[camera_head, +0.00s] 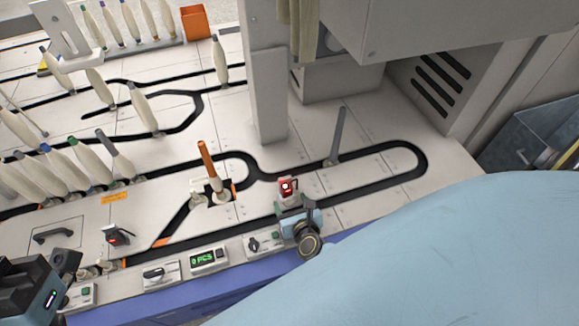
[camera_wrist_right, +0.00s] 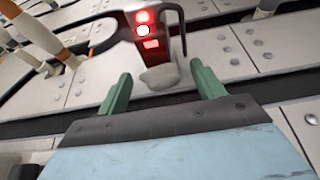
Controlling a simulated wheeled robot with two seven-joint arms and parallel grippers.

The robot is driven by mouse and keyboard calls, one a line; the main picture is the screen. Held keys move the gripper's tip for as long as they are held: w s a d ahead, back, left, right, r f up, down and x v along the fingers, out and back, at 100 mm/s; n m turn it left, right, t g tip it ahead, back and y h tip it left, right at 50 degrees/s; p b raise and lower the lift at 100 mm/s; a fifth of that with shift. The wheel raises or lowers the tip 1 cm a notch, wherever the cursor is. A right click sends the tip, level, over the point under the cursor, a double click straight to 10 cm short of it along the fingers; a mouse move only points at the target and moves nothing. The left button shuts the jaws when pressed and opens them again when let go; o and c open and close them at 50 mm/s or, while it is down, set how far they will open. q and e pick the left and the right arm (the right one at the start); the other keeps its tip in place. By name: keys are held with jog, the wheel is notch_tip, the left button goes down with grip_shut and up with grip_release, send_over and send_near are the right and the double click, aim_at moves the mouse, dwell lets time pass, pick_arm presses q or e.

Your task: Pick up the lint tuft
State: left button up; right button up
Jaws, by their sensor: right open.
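A pale grey lump (camera_wrist_right: 160,77), seemingly the lint tuft, sits at the foot of a red-lit sensor (camera_wrist_right: 146,31) in the right wrist view. In the head view I cannot make the lump out, but the red sensor (camera_head: 288,187) shows just beyond my right gripper (camera_head: 295,206). The right gripper's green fingers are open, and in the wrist view (camera_wrist_right: 162,85) the lump appears between and just beyond their tips, with no visible contact. My left gripper (camera_head: 62,272) is dark and partly cut off at the lower left; its jaws are unclear.
A black track (camera_head: 420,160) loops over the pale deck around the sensor. An orange-topped bobbin (camera_head: 206,160) stands left of it, and a grey post (camera_head: 337,135) stands behind right. A tall column (camera_head: 268,95) rises behind. A green display (camera_head: 209,258) and knobs line the front edge.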

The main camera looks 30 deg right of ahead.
jog(key=shift+w, duration=0.2)
jog(key=c, duration=1.2)
jog(key=shift+c, duration=0.2)
